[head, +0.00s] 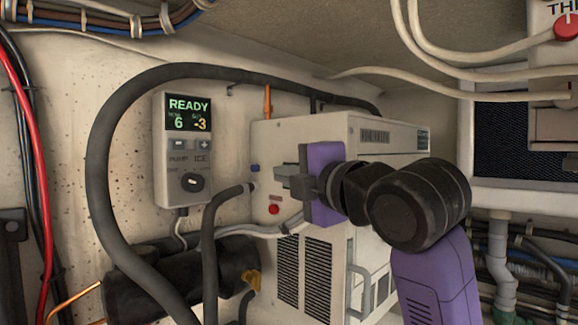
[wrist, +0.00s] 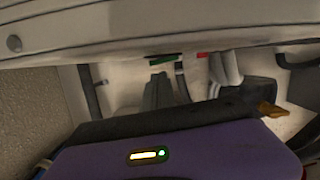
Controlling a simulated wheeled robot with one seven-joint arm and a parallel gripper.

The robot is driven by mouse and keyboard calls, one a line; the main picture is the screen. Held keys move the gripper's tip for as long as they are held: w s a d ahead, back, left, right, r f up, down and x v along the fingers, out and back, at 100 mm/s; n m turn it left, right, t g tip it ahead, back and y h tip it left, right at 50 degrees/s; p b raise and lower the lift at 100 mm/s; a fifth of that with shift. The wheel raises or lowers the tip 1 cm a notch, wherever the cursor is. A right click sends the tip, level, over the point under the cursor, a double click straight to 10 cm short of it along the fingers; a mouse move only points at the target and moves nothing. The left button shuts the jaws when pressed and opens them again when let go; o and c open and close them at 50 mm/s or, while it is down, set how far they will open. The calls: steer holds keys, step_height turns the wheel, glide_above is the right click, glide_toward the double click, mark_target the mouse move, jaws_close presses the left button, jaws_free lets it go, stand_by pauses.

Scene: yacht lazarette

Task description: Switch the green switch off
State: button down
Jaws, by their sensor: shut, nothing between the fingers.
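A small green part (wrist: 163,58), which looks like the green switch, shows in the wrist view on the edge of the pale machine casing. My gripper (wrist: 157,80) is shut and empty, with its grey fingertips just short of this green part. I cannot tell whether they touch it. In the head view my gripper (head: 279,175) is at the left face of the white boxy machine (head: 325,135), and its fingers and purple hand hide that part of the face. The green switch does not show there, and its on or off position cannot be read.
A red button (head: 274,209) sits below my fingers and a small blue part (head: 254,168) to their left. A grey control panel (head: 183,150) reading READY hangs on the wall. A thick dark hose (head: 98,170) loops around it. Pipes and cables crowd the lower area.

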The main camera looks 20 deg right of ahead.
steer(key=shift+w+d, duration=0.15)
steer(key=shift+d, duration=0.2)
steer(key=shift+d, duration=0.1)
